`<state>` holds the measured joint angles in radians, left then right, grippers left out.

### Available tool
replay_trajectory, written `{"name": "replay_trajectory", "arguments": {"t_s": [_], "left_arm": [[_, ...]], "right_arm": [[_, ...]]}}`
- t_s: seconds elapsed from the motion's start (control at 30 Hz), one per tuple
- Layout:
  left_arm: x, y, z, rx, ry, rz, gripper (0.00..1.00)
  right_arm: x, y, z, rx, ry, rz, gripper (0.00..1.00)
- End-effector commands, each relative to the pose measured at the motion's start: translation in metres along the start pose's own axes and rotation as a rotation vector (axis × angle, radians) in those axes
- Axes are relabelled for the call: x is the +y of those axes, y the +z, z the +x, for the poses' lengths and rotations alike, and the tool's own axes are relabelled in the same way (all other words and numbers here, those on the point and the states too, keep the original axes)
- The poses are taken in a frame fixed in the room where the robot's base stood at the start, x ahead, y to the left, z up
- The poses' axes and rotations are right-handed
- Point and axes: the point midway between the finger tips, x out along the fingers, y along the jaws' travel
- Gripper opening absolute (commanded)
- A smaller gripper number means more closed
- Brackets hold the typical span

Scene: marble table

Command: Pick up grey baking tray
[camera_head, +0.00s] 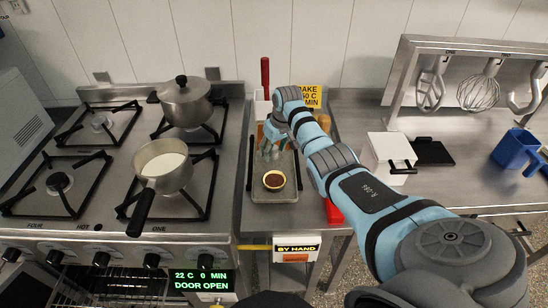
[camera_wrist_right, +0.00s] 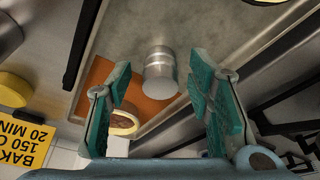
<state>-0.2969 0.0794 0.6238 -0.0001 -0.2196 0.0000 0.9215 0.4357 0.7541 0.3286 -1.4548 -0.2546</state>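The grey baking tray (camera_head: 262,208) lies on the narrow steel counter right of the stove. A small bowl with dark red-brown contents (camera_head: 274,180) stands in its front part. My right gripper (camera_head: 270,150) is over the tray's back end, pointing down. In the right wrist view the teal fingers (camera_wrist_right: 160,65) are spread apart with nothing gripped. The grey tray surface (camera_wrist_right: 205,25) fills the top of that view, and a metal cylinder (camera_wrist_right: 160,78) shows between the fingers. I cannot tell whether the fingers touch the tray. My left gripper is not in view.
A pot (camera_head: 185,100) and a pan of white liquid (camera_head: 163,165) stand on the stove. A yellow bake sign (camera_head: 311,97) is behind the tray. A white box (camera_head: 388,155), black board (camera_head: 433,151) and blue container (camera_head: 517,148) are on the right counter.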

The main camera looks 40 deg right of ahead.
Motion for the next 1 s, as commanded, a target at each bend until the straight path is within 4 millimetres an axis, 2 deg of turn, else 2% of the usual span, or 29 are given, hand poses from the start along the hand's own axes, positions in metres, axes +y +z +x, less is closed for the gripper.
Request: {"name": "replay_trajectory", "arguments": {"t_s": [0.03,0.27,0.57,0.73,0.87,1.0], "left_arm": [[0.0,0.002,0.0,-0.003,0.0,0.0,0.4],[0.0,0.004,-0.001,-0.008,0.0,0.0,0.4],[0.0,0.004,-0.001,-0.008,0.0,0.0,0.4],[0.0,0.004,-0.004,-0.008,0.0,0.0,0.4],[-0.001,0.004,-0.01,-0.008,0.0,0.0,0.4],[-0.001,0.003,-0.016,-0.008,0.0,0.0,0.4]], "right_arm": [[0.0,0.0,0.0,0.0,0.0,0.0,0.37],[0.0,0.0,0.0,0.0,0.0,0.0,0.0],[0.0,-0.001,-0.002,0.002,0.0,0.0,0.0],[0.0,-0.005,-0.015,0.004,0.001,0.0,0.0],[0.0,-0.014,-0.043,0.007,0.001,-0.001,0.0],[0.001,-0.027,-0.09,0.008,0.001,0.0,0.0]]}}
